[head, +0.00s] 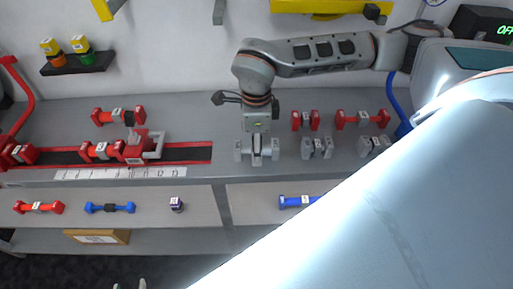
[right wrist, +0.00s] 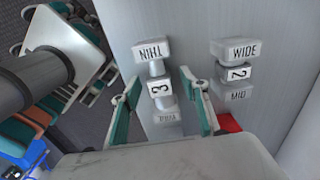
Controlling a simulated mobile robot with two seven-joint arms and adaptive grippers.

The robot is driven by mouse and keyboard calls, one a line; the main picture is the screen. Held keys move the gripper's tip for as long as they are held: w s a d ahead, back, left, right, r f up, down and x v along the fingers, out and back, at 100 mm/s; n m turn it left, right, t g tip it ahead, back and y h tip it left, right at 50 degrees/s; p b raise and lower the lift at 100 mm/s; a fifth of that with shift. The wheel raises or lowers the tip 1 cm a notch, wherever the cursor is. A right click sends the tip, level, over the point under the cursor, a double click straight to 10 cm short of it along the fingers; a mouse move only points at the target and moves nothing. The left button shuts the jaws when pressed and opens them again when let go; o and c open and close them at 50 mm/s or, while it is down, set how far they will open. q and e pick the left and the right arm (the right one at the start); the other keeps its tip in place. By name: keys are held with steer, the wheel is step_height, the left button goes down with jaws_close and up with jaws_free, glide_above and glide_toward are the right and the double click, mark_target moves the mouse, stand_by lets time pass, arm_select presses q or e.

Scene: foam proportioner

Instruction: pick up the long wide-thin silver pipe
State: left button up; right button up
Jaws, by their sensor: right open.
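The long silver pipe (head: 276,146) lies on the counter, parallel to its front edge. In the right wrist view it (right wrist: 158,88) shows "THIN" on one end and "3" in the middle; its other end's label is too faint to read surely. My right gripper (head: 257,155) points down over its middle. In the right wrist view the gripper's teal-padded fingers (right wrist: 160,104) are open, one on each side of the pipe, with gaps. My left gripper (head: 130,285) shows only its fingertips at the bottom edge, apart and with nothing visible between them.
A second silver pipe (right wrist: 236,73), marked "WIDE", "2" and "MID", lies parallel beside it. More silver pipes (head: 317,147) and red pipes (head: 305,120) lie to the right. A red assembly (head: 135,150) stands on the track at left. The shelf below holds blue and red pipes (head: 38,207).

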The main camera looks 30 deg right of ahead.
jaws_close()
steer(key=shift+r, duration=0.15)
